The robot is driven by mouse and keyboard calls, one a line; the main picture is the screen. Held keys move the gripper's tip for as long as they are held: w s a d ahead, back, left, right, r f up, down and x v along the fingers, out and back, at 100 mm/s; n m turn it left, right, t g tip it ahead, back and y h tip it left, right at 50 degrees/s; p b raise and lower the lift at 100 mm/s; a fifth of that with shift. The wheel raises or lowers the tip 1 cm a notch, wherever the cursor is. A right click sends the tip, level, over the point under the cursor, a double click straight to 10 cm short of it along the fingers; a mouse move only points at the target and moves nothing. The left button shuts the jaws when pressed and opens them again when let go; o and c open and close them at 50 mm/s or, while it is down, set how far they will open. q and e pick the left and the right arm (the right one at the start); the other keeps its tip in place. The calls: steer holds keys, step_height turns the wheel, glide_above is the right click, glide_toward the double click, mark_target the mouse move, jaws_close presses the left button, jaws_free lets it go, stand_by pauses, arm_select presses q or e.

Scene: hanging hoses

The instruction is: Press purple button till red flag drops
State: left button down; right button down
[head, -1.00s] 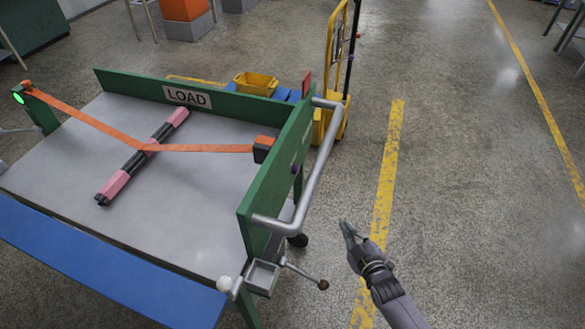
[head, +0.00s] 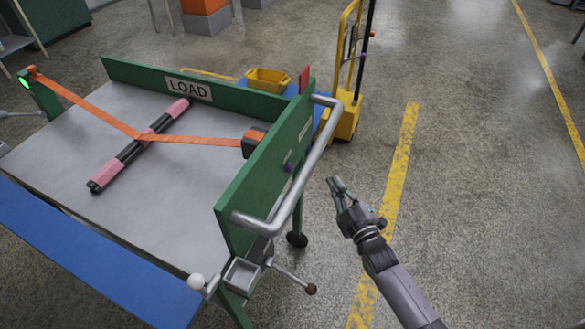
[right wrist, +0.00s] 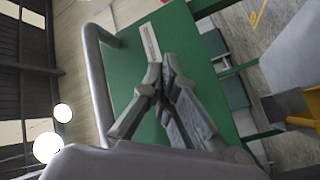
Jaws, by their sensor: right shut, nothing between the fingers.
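The red flag (head: 304,78) stands upright at the panel's far top corner. My right gripper (head: 334,182) is shut and empty, in the air to the right of the handle bar and apart from the button. In the right wrist view its fingertips (right wrist: 165,65) meet in front of the green panel; I cannot make out the button there. My left gripper is not in view.
The silver handle bar (head: 308,165) juts out from the panel. A brown-knobbed lever (head: 294,279) sticks out below. An orange strap (head: 185,139) crosses a pink and black bar (head: 130,153) on the cart. A yellow trolley (head: 347,115) stands behind; floor to the right is clear.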

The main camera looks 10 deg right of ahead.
mark_target(290, 168)
steer(key=w+a+b, duration=0.2)
steer(key=w+a, duration=0.2)
steer(key=a, duration=0.2)
steer(key=shift+w+a, duration=0.3)
steer(key=shift+a, duration=0.1)
steer(key=shift+w+a, duration=0.1)
stand_by(1.1)
steer(key=shift+w+a, duration=0.15)
steer(key=shift+a, duration=0.1)
steer(key=shift+w+a, duration=0.3)
steer(key=shift+a, duration=0.1)
stand_by(0.8)
steer(key=shift+s+d, duration=0.1)
stand_by(0.9)
steer(key=shift+s+d+p, duration=0.35)
steer(key=shift+s+d, duration=0.1)
steer(key=shift+d, duration=0.2)
